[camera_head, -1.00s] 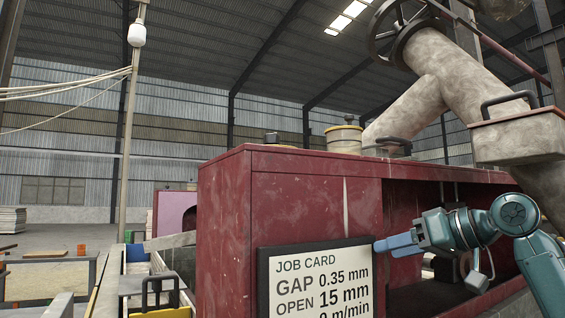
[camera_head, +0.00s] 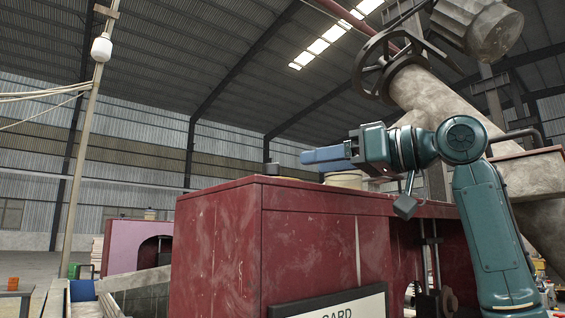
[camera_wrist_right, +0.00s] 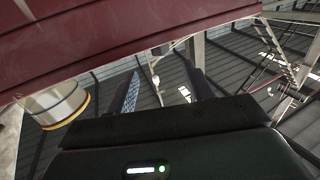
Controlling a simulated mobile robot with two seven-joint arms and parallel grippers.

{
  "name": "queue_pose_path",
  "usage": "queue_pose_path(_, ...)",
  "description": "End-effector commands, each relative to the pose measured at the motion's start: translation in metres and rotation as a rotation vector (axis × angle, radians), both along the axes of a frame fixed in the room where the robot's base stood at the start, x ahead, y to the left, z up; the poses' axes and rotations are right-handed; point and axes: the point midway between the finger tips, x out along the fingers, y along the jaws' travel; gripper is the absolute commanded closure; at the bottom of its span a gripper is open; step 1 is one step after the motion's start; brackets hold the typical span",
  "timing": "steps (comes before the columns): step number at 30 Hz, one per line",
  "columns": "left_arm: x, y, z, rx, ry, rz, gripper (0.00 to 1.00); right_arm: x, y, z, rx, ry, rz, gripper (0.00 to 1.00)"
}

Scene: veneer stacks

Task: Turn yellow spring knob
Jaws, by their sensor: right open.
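The yellow spring knob is a cream cylinder (camera_head: 343,180) on top of the red machine housing. In the head view my right gripper covers most of it, and only its lower part shows. In the right wrist view the cylinder with its yellow band (camera_wrist_right: 62,104) is at the left, outside the jaws. My right gripper (camera_head: 312,157) is level, pointing left, in front of the cylinder in the picture. It also shows in the right wrist view (camera_wrist_right: 161,70), with its fingers apart and nothing between them. My left gripper is not in view.
The red machine housing (camera_head: 225,240) fills the lower middle. A small dark block (camera_head: 272,169) stands on its top at the left. A large grey pipe (camera_head: 440,100) and a dark handwheel (camera_head: 372,75) are at the upper right. A job card (camera_head: 345,304) is on the front.

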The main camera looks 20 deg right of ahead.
Motion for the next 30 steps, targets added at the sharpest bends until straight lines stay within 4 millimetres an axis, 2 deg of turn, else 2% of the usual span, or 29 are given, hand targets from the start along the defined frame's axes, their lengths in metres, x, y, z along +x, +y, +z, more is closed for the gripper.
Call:
queue_pose_path(6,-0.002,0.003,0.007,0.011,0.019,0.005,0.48,0.036,0.03,0.003,0.0,0.003,0.003,0.48)
queue_pose_path(12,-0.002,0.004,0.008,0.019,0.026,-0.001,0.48,0.056,0.046,0.002,0.001,0.001,0.001,0.48)
queue_pose_path(25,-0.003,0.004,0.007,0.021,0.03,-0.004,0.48,0.063,0.051,0.0,0.0,0.0,-0.001,0.49)
queue_pose_path(30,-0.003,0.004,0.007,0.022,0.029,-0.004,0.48,0.062,0.051,0.0,0.0,0.0,0.0,0.63)
